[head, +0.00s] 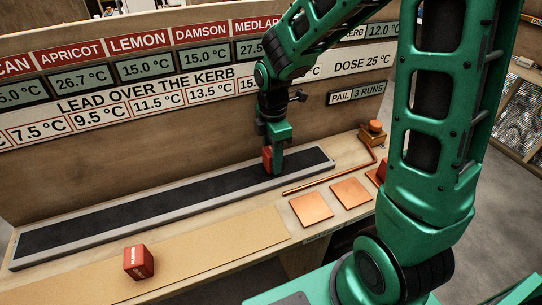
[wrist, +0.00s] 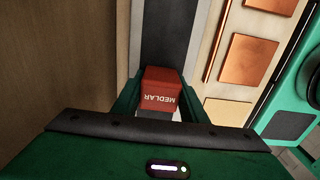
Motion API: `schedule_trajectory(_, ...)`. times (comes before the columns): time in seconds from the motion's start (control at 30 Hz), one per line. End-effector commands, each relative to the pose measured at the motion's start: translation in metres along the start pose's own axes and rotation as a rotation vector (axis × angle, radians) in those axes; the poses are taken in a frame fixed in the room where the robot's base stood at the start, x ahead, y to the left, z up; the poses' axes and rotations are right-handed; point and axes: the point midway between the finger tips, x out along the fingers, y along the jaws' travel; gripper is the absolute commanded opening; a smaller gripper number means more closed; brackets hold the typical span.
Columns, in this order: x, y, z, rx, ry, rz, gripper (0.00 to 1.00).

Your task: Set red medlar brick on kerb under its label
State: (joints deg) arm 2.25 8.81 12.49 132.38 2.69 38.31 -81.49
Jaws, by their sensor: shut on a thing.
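My gripper (head: 272,168) is shut on the red medlar brick (head: 266,158). In the wrist view the brick (wrist: 161,90) sits between the fingers, with MEDLAR readable on it. The brick is at the right part of a long dark strip with a grey rim (head: 100,220), which seems to be the kerb; whether it touches the strip I cannot tell. On the board, a red MEDLAR label (head: 257,24) is above a display beginning 27.5, partly covered by my arm. A lower row under "LEAD OVER THE KERB" (head: 145,92) shows temperatures from 7.5 °C rightward.
Another red brick (head: 139,262) lies on the bench's front left. Copper squares (head: 311,208), a copper pipe (head: 325,183) and an orange-topped block (head: 373,132) are at right. A red thing (head: 378,172) is partly hidden by my arm. The board stands close behind the strip.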

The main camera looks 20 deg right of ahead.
Motion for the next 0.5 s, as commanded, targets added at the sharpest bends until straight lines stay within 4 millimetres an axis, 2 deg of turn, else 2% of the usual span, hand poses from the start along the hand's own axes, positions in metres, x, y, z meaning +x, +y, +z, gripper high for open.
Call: schedule_trajectory(0.5, 0.0036, 0.0004, -0.0001, 0.0, 0.0, 0.001, 0.1)
